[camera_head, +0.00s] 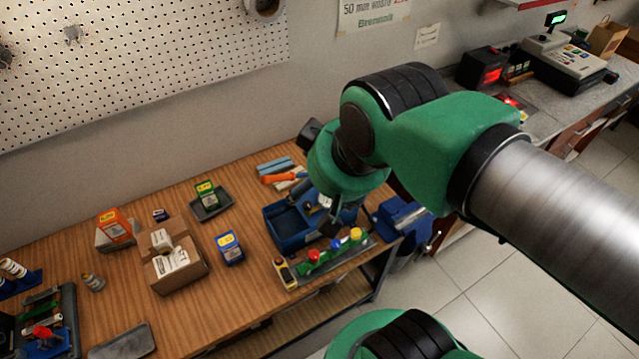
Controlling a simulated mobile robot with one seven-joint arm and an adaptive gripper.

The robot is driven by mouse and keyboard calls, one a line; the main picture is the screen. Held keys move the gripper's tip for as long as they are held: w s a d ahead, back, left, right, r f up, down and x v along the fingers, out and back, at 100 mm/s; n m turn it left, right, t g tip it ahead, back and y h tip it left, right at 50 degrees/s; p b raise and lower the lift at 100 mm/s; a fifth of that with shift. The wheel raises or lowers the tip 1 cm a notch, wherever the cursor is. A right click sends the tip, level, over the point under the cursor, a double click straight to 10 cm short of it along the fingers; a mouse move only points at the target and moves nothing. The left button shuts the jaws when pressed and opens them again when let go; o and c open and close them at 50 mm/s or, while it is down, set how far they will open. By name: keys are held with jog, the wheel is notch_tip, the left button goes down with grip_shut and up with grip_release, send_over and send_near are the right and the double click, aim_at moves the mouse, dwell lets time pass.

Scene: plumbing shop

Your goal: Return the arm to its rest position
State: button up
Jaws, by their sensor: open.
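My green and silver arm crosses the right half of the head view. It ends in my gripper (333,222), which points down over the right end of the wooden workbench (190,325). My gripper is open, dark and small in this view, partly hidden by the wrist. It hangs in front of the blue bin (284,226). I cannot tell its exact height above the bin. I see nothing held in it.
Below my gripper lies a rack (325,259) with red, blue and yellow knobs. An open cardboard box (178,272), small boxes and a grey tray (211,206) stand further left. A blue vise (401,216) is at the bench's right end. A pegboard (130,65) covers the wall.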

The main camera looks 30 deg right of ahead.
jog(key=shift+f, duration=0.1)
notch_tip(320, 180, down, 8)
jog(key=b, duration=0.8)
